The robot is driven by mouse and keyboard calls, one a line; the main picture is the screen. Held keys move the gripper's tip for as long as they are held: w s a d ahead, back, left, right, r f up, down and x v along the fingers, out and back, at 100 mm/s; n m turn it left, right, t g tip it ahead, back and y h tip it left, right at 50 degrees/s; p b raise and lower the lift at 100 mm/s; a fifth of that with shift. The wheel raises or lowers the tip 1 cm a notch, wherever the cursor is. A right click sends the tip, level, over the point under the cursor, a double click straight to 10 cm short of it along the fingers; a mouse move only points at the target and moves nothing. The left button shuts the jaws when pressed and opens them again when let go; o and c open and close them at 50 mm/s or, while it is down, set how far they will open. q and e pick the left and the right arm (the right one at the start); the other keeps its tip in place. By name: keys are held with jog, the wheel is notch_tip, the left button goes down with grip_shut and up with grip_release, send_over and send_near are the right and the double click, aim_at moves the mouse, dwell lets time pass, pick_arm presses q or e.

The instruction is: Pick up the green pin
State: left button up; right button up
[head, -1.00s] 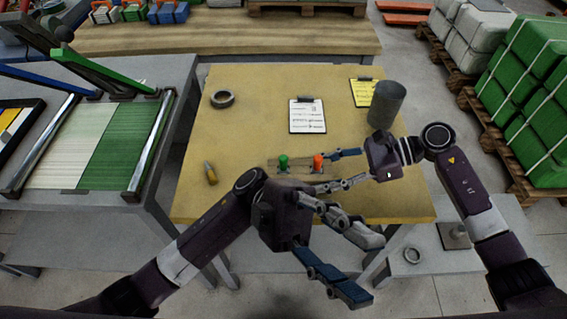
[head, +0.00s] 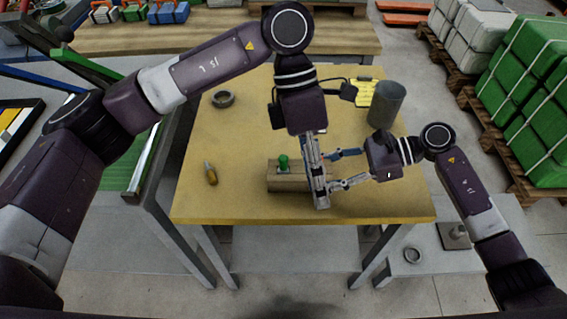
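The green pin (head: 283,162) stands upright in a wooden block (head: 287,184) on the table. My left gripper (head: 318,185) reaches down over the right end of the block, right of the green pin and apart from it in the picture. Its fingers are seen nearly edge-on, so their opening is unclear. It hides the orange pin and the block's right part. My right gripper (head: 335,170) comes in from the right with its two fingers spread apart, just right of the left gripper. Nothing shows between its fingers.
The yellow table (head: 230,140) also holds a tape roll (head: 223,99), a yellow-handled tool (head: 211,173), a yellow clipboard (head: 363,92) and a dark grey cylinder (head: 386,105). My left arm covers the white clipboard. The table's front left is clear.

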aim_at(283, 157)
pick_arm(q)
jog(key=w+a+r+m+t+y, duration=0.1)
jog(key=w+a+r+t, duration=0.15)
jog(key=w, duration=0.25)
jog(key=w+a+r+m+t+y, duration=0.1)
jog(key=w+a+r+t+y, duration=0.15)
jog(key=w, duration=0.35)
jog(key=shift+h, duration=0.45)
jog(key=f, duration=0.6)
jog(key=shift+a+f, duration=0.2)
jog(key=f, duration=0.5)
jog(key=shift+a, duration=0.2)
grip_shut()
